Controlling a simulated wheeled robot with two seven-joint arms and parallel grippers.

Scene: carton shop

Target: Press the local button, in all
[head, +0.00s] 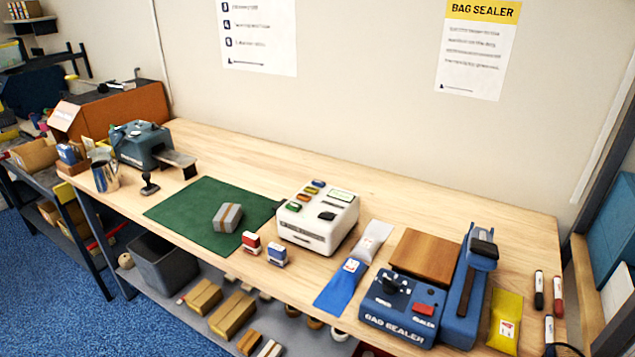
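A white machine (312,238) stands on the wooden table, at the right edge of the green mat. Several small coloured buttons run along the left of its sloped top. The nearest is a green button (294,207), and others behind it look red, yellow-orange and blue. A dark piece (327,216) and a pale display (341,196) are also on its top. The lettering on the buttons is too small to read, so I cannot tell which one is local. Neither of my grippers is in view.
A grey parcel (227,217) lies on the green mat (185,210). Two stamps, red (251,243) and blue (277,255), stand before the machine. A blue pouch (342,287) and the blue bag sealer (400,310) are to its right. The table behind the machine is clear.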

